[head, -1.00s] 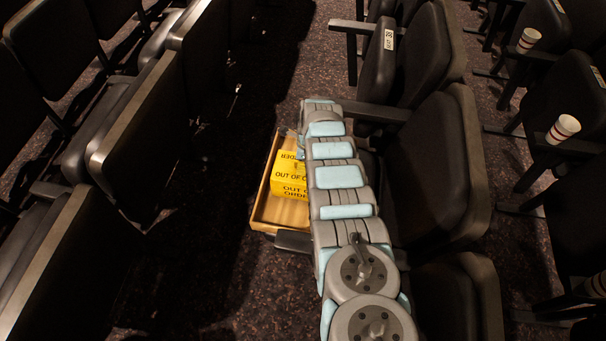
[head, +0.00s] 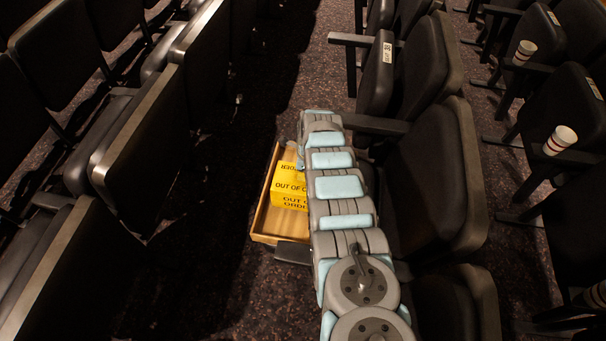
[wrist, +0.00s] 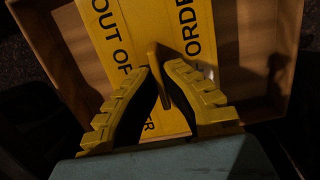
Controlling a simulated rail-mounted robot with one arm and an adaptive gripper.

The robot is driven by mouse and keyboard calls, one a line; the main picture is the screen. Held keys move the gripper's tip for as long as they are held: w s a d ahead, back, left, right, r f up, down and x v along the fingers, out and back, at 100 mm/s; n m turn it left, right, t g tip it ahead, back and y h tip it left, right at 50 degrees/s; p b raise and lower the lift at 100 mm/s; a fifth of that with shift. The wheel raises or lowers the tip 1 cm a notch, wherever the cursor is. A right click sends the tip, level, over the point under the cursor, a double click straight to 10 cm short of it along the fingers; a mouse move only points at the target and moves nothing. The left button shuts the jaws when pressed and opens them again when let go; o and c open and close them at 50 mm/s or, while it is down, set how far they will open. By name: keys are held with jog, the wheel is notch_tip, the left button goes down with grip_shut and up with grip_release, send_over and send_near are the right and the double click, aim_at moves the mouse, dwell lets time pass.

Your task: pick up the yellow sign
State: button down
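The yellow sign (head: 289,188) with black "OUT OF ORDER" lettering sits in a shallow wooden tray (head: 266,238). In the wrist view the sign (wrist: 108,30) fills the middle, with lettered faces to both sides of a raised narrow edge. My gripper (wrist: 161,68) has its two ribbed fingers close together, one on each side of that edge. The fingertips appear to touch it, so the gripper looks shut on the sign. In the head view my arm hides the gripper and the right part of the sign and tray.
Rows of dark folding seats stand left (head: 140,140) and right (head: 435,180) of the aisle. A seat armrest (head: 292,254) is close to the tray's near end. Striped cups (head: 560,140) stand at the far-right seats. Dark carpet (head: 205,260) left of the tray is clear.

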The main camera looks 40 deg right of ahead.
aim_at(303, 183)
notch_tip(303, 183, up, 3)
jog(key=shift+r+p, duration=0.1)
jog(key=shift+p, duration=1.1)
jog(key=s+a+r+p, duration=0.1)
jog(key=p, duration=0.3)
jog(key=shift+s+r+p, duration=0.1)
jog(key=shift+p, duration=0.25)
jog(key=r+p, duration=0.1)
jog(key=s+a+r+p, duration=0.1)
jog(key=p, duration=0.1)
jog(key=shift+p, duration=0.3)
jog(key=s+a+r+p, duration=0.5)
jog(key=s+a+p, duration=0.2)
jog(key=s+p, duration=0.1)
jog(key=shift+s+r+p, duration=0.15)
jog(key=shift+r+p, duration=0.15)
jog(key=shift+p, duration=0.6)
